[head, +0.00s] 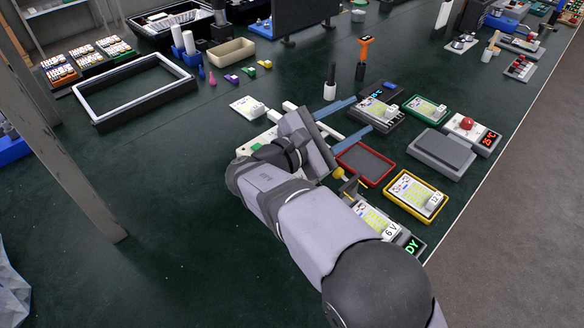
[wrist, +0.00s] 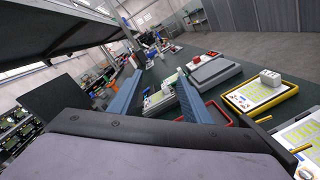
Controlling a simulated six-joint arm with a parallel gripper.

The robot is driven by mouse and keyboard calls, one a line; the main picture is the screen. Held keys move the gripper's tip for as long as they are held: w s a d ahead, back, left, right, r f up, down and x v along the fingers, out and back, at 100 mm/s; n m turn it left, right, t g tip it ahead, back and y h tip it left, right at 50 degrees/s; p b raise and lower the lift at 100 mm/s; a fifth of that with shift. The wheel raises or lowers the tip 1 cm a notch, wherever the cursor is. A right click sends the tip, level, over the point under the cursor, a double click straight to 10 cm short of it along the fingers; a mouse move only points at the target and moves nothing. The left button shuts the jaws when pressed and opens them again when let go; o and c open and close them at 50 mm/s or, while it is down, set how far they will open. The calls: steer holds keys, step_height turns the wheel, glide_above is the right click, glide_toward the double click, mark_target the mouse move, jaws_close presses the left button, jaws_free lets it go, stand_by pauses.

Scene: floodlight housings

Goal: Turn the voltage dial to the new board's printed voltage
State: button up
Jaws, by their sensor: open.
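My gripper (head: 362,113) is open, its two blue fingers apart over the middle of the bench with nothing seen between them; the fingers also show in the wrist view (wrist: 159,75). A board in a yellow tray (head: 415,196) carries a white tag that seems to read 12 V. Another board (head: 371,214) nearer my arm has a 6 V tag. A board in a green tray (head: 425,107) and one beside the fingertips (head: 378,118) have print too small to read. I cannot tell which board is the new one. The voltage dial is not clearly identifiable; my arm hides part of the bench.
An empty red tray (head: 366,164) lies between my gripper and the yellow tray. A grey block (head: 441,151) and a red-button unit (head: 470,131) stand at the right. A dark frame (head: 133,90) lies far left. The left-front bench is clear.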

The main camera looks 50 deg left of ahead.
steer(key=s+a+f+n+y, duration=0.1)
steer(key=s+n, duration=0.1)
steer(key=s, duration=0.1)
steer(key=s+a+f+n+y, duration=0.1)
steer(key=s+f+n, duration=0.1)
steer(key=s, duration=0.1)
steer(key=s+a+f+n+y, duration=0.1)
steer(key=s+f+n, duration=0.1)
steer(key=s, duration=0.1)
steer(key=shift+s+a+y, duration=0.25)
steer(key=shift+a+y, duration=0.05)
steer(key=shift+a, duration=0.05)
steer(key=s+f+n+y, duration=0.1)
steer(key=s+n, duration=0.1)
steer(key=s, duration=0.1)
steer(key=s+f+n+y, duration=0.1)
steer(key=s+f+n, duration=0.1)
steer(key=s+a+f+n+y, duration=0.1)
steer(key=s+n, duration=0.1)
steer(key=s, duration=0.1)
steer(key=shift+s+f+n+g, duration=0.3)
steer(key=shift+s+n, duration=0.05)
steer(key=shift+n, duration=0.05)
steer(key=shift+x, duration=3.7)
steer(key=c, duration=1)
